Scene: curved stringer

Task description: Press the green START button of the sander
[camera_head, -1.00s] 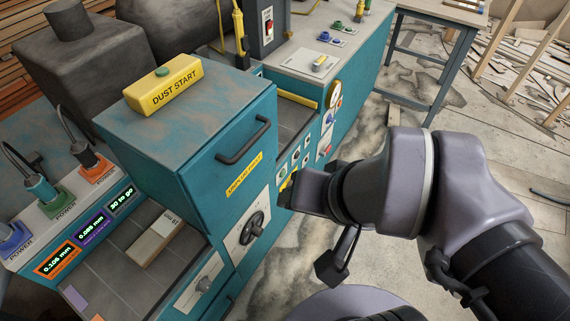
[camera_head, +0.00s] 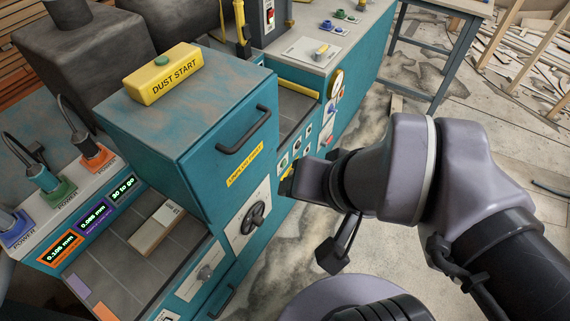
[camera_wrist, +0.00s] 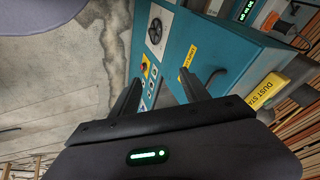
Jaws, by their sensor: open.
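The teal sander cabinet (camera_head: 225,135) carries a light control panel (camera_head: 297,152) on its front, with small round buttons. One at its left end (camera_head: 284,162) looks dark green; its label is too small to read. My gripper (camera_head: 289,183) is in front of the cabinet, just below this panel, and appears apart from it. In the wrist view my gripper (camera_wrist: 161,88) has its two dark fingers spread with nothing between them. The panel (camera_wrist: 153,85) shows between the fingers, with a red button on yellow (camera_wrist: 145,67) beside it.
A yellow DUST START box (camera_head: 166,77) with its own green button (camera_head: 161,60) sits on top of the cabinet. A dark handle (camera_head: 246,132) and a handwheel (camera_head: 252,218) stick out from the front.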

